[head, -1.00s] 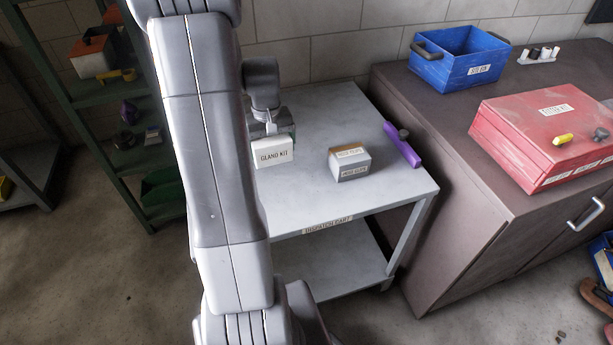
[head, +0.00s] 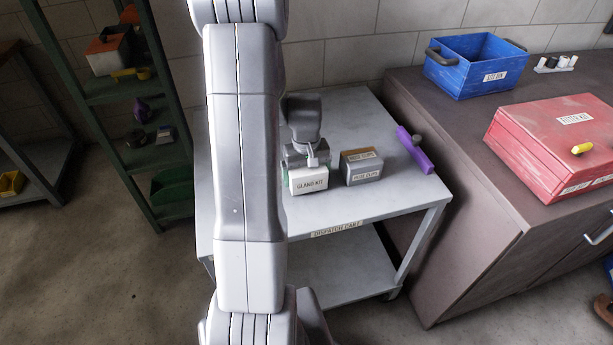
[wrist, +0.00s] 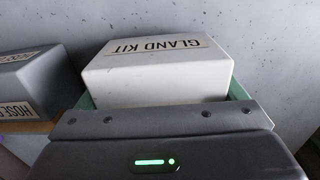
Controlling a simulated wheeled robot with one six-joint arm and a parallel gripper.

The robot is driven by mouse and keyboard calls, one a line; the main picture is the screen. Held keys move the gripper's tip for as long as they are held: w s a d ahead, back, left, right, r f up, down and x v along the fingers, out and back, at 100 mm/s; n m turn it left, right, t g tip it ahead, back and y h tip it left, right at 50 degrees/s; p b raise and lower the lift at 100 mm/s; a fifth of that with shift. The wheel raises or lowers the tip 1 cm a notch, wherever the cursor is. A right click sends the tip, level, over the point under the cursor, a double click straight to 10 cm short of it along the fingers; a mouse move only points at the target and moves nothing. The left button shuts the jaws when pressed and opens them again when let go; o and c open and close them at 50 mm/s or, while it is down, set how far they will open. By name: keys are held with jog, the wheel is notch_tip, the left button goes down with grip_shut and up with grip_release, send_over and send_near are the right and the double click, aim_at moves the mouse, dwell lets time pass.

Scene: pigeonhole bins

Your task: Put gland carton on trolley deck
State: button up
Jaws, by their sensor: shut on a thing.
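The gland carton (head: 308,181) is a white box labelled "GLAND KIT". It also shows in the wrist view (wrist: 160,75), with its label upside down there. My gripper (head: 307,163) is shut on it from above. Green shows beside the carton at the gripper's fingers. The trolley deck (head: 350,115) is a pale grey top labelled "DISPATCH CART". The carton is over its front part, at or just above the surface; I cannot tell whether it touches.
A grey and brown hose clips box (head: 361,169) stands on the deck just right of the carton. A purple tool (head: 415,150) lies near the deck's right edge. A brown cabinet right of the trolley bears a blue bin (head: 473,65) and a red case (head: 556,145).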

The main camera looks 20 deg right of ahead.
jog(key=shift+f, duration=0.45)
jog(key=shift+f, duration=0.15)
jog(key=o, duration=0.8)
notch_tip(320, 180, up, 12)
jog(key=shift+r, duration=0.2)
